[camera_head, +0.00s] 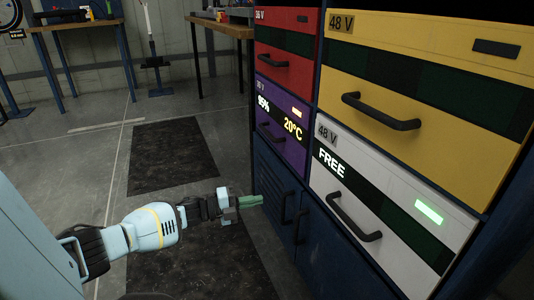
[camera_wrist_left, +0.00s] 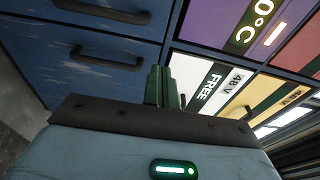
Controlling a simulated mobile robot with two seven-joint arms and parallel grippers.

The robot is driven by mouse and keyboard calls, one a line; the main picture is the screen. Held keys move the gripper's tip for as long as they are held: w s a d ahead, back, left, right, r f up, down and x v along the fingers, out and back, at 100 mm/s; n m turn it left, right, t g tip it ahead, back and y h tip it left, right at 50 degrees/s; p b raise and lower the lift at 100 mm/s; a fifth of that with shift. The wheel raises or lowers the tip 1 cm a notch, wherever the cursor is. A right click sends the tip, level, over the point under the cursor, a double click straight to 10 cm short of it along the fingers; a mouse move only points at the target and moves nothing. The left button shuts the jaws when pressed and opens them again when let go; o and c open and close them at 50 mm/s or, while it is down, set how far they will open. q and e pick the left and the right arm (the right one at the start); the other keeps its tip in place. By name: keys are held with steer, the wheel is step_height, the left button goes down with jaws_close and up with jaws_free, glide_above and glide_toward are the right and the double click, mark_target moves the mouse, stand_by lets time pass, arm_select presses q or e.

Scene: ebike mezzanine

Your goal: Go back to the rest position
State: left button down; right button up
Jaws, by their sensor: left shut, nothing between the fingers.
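My left gripper (camera_head: 250,201) reaches in from the lower left in the head view, low in front of the blue cabinet doors. Its green fingers are together with nothing between them. In the left wrist view the shut fingers (camera_wrist_left: 160,86) point toward the cabinet front, and I see no contact with it. My right gripper is not in either view.
A blue cabinet (camera_head: 273,195) holds a red drawer (camera_head: 283,80), a purple drawer (camera_head: 281,148), a yellow drawer (camera_head: 440,75) and a white drawer (camera_head: 385,215) marked FREE, all with black handles. Floor with dark mats (camera_head: 170,155) lies left. Workbenches (camera_head: 75,25) stand behind.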

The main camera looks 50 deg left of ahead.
arm_select(q)
steer(key=shift+s+a, duration=0.5)
steer(key=shift+a, duration=0.4)
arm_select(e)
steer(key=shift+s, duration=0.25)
